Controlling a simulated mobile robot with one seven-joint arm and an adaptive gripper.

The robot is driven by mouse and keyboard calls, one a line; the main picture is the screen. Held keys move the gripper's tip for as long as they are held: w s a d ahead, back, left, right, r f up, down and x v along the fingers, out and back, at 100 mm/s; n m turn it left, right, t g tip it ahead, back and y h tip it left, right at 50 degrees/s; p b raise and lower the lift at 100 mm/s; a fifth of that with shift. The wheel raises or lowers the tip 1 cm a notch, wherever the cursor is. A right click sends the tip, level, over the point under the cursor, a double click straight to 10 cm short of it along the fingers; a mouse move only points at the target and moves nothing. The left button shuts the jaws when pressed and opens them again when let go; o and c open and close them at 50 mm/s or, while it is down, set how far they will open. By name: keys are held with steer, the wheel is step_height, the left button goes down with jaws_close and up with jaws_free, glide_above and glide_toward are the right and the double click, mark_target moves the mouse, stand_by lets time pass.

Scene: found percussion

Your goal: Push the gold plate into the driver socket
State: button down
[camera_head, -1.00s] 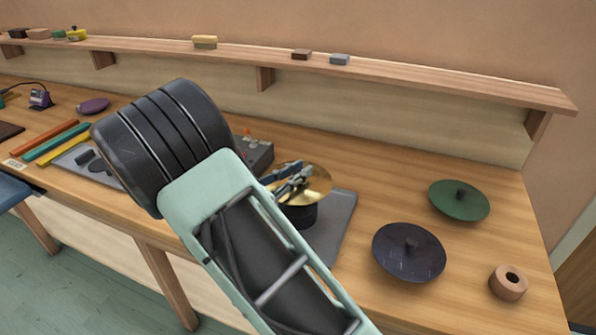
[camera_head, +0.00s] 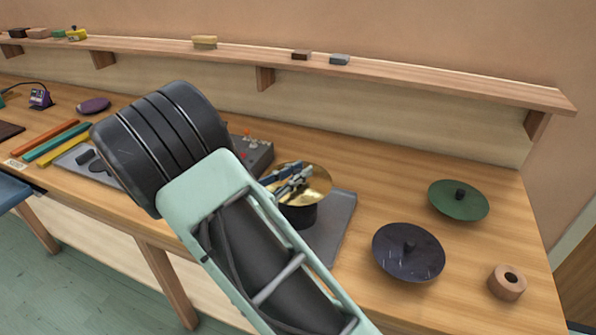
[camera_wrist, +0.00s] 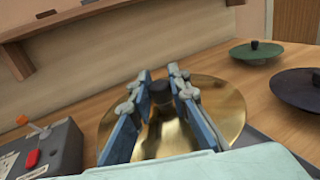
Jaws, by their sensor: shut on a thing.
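The gold plate (camera_head: 318,184) is a shiny round disc with a dark knob at its centre. It sits over a short black cylinder (camera_head: 300,215), which looks like the driver socket, on a grey mat. My gripper (camera_head: 297,178) is above the plate. In the wrist view, its two blue fingers (camera_wrist: 162,95) stand on either side of the knob, shut on it, with the gold plate (camera_wrist: 220,108) spread out below them. The plate looks nearly level. Whether its stem is inside the socket is hidden.
A dark plate (camera_head: 408,262) and a green plate (camera_head: 458,205) lie to the right, near a wooden ring (camera_head: 507,288). A grey control box (camera_head: 252,155) with a red button stands left of the plate. A wooden shelf (camera_head: 400,72) runs along the wall behind.

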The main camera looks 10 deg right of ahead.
steer(key=shift+f+b, duration=0.95)
steer(key=shift+f, duration=0.7)
steer(key=c, duration=1.7)
jaws_free()
steer(key=shift+c, duration=0.2)
steer(key=v, duration=1.2)
